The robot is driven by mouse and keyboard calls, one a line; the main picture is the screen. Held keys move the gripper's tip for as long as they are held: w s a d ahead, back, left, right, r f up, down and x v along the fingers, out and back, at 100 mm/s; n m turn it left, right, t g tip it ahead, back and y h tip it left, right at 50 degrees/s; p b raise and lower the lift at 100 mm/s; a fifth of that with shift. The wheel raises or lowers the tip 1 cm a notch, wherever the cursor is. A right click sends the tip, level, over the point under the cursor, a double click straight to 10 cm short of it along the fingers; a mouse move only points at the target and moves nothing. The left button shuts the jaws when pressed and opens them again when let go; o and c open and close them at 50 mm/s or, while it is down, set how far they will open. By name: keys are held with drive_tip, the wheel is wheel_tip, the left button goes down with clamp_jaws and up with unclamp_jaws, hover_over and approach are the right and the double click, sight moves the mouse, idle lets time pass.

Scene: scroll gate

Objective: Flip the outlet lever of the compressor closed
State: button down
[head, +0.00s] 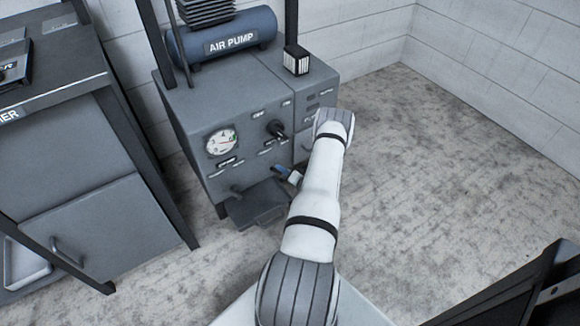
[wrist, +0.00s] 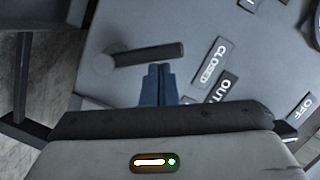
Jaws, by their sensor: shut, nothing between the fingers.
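The compressor (head: 248,107) is a grey cabinet with a blue AIR PUMP tank (head: 228,36) on top. Its outlet lever (wrist: 150,54) is a dark bar on the front panel, lying nearly level across the wrist view. A CLOSED label (wrist: 213,61) and a partly hidden OUTLET label (wrist: 219,88) are to its right. In the head view the lever (head: 236,189) is small and low on the front. My gripper (wrist: 159,70) has its blue fingers together, empty, tips just below the lever's bar; I cannot tell whether they touch. It also shows in the head view (head: 279,170).
A pressure gauge (head: 222,142) and a black knob (head: 277,129) are above on the panel. A dark tray-like ledge (head: 258,204) juts out below. A grey cabinet (head: 98,232) stands at left. The floor to the right (head: 440,160) is clear.

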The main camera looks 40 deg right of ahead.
drive_tip(key=shift+s+d, duration=0.1)
drive_tip(key=s+d+r+p, duration=0.1)
drive_tip(key=s, duration=0.4)
drive_tip(key=s+d+r+p, duration=0.1)
drive_tip(key=s+d+r, duration=0.1)
drive_tip(key=s, duration=0.3)
drive_tip(key=shift+s+r, duration=0.25)
drive_tip(key=shift+r, duration=0.05)
drive_tip(key=shift+d, duration=0.1)
